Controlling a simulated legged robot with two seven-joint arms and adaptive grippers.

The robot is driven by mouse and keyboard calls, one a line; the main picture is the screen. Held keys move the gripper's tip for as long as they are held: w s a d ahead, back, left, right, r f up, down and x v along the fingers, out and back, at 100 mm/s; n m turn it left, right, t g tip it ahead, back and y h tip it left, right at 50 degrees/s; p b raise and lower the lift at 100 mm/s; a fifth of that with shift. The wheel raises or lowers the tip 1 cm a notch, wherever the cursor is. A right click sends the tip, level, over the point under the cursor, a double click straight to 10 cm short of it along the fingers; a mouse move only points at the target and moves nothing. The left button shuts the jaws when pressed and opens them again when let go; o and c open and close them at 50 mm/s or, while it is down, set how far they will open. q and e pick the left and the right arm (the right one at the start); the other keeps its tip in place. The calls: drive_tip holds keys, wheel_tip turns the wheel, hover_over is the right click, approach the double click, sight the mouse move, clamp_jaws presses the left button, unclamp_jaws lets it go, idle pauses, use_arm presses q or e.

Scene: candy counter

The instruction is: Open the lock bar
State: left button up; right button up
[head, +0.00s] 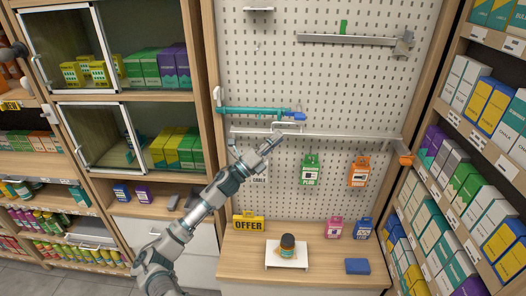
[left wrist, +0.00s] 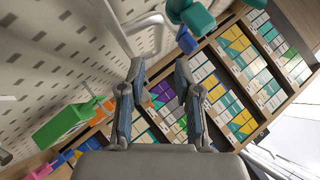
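A long grey bar (head: 340,135), which looks like the lock bar, runs across the pegboard in front of the hanging packets, with an orange piece (head: 405,160) at its right end. Above its left part is a teal bar (head: 255,111) with a blue end (head: 294,115). My left gripper (head: 274,142) is at the left part of the grey bar, just below the blue end; I cannot tell if they touch. In the left wrist view its fingers (left wrist: 160,72) are apart with nothing between them. A pale rod (left wrist: 118,30) passes beyond the fingertips. My right gripper is not in view.
A green packet (head: 310,169) and an orange packet (head: 359,171) hang below the bar. A jar (head: 287,245) stands on a white plate on the counter (head: 240,268).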

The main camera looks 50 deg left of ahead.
use_arm(q)
drive_tip(key=v, duration=0.6)
drive_tip(key=shift+s+d, duration=0.3)
drive_tip(key=shift+a, duration=0.2)
